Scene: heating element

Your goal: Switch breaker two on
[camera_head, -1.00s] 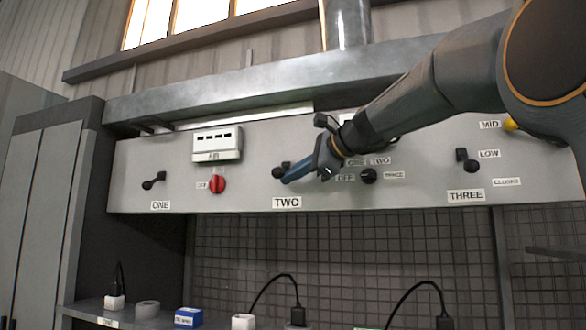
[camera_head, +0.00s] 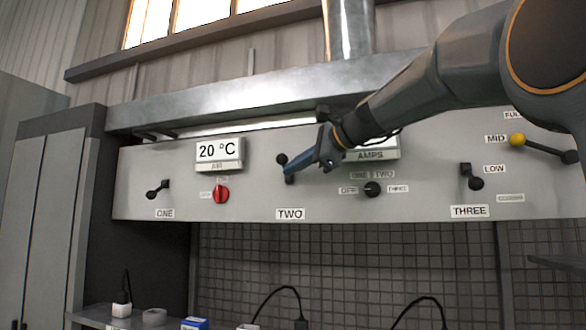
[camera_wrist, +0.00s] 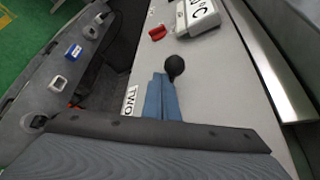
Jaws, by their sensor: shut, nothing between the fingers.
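Breaker two is a black lever above the "TWO" label (camera_head: 290,214) on the grey panel. Its round knob (camera_head: 282,159) now points up, above its mount. My gripper (camera_head: 289,171), with blue fingers, is shut and empty, just below the knob and in front of part of the lever. In the wrist view the black knob (camera_wrist: 174,66) shows just beyond the blue fingertips (camera_wrist: 160,82). I cannot tell whether they touch. The lever's stem and mount are partly hidden by the fingers.
Breaker one's lever (camera_head: 152,194) and breaker three's lever (camera_head: 476,183) point down. A red knob (camera_head: 221,194) sits under the air display (camera_head: 219,151), which reads 20 °C. A black selector (camera_head: 372,189) and the amps display (camera_head: 371,154) are right of my gripper. A yellow-knobbed lever (camera_head: 517,140) is at MID.

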